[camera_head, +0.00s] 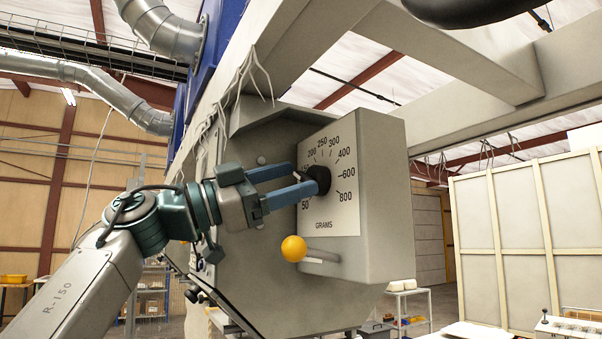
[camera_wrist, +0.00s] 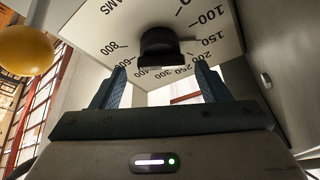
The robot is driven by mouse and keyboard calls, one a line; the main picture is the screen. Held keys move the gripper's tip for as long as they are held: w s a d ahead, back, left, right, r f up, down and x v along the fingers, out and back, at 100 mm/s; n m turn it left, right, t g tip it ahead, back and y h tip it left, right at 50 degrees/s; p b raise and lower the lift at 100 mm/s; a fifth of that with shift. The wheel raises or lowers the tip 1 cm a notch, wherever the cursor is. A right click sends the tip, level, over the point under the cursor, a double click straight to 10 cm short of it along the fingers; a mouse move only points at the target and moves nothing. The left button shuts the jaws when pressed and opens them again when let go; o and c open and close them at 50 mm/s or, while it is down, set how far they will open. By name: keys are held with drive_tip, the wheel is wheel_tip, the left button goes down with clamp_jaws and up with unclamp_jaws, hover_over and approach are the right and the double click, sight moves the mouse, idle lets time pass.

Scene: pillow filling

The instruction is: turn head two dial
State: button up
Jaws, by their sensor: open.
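The plate is on the front of a grey box (camera_head: 385,200). My gripper (camera_head: 308,182) reaches in from the left with its two blue fingers apart, close to the knob. In the wrist view the knob (camera_wrist: 160,48) is beyond the fingertips and roughly centred between the open fingers (camera_wrist: 160,80). I cannot tell whether either finger touches it. The knob's pointer is not clear to me.
A lever with a yellow ball (camera_head: 293,248) sticks out below the plate, under my gripper; the ball also shows at the upper left of the wrist view (camera_wrist: 25,58). Grey beams (camera_head: 460,55) run overhead. Panels (camera_head: 525,240) stand at the right.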

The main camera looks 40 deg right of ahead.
sight(300, 177)
drive_tip(key=shift+x, duration=1.6)
drive_tip(key=c, duration=1)
drive_tip(key=shift+n, duration=0.5)
drive_tip(key=shift+o, duration=0.2)
drive_tip(key=n+t+h, duration=0.1)
drive_tip(key=n+t, duration=0.1)
drive_tip(key=n, duration=0.2)
drive_tip(key=n+t+h, duration=0.1)
drive_tip(key=n+t, duration=0.1)
drive_tip(key=n, duration=0.2)
drive_tip(key=shift+w+t, duration=0.2)
drive_tip(key=shift+t, duration=0.1)
drive_tip(key=n+t, duration=0.2)
drive_tip(key=n, duration=0.2)
drive_tip(key=n+t, duration=0.1)
drive_tip(key=n, duration=0.3)
drive_tip(key=shift+w+t+p, duration=0.1)
drive_tip(key=shift+t+p, duration=0.25)
drive_tip(key=shift+t, duration=0.05)
drive_tip(key=shift+n, duration=0.4)
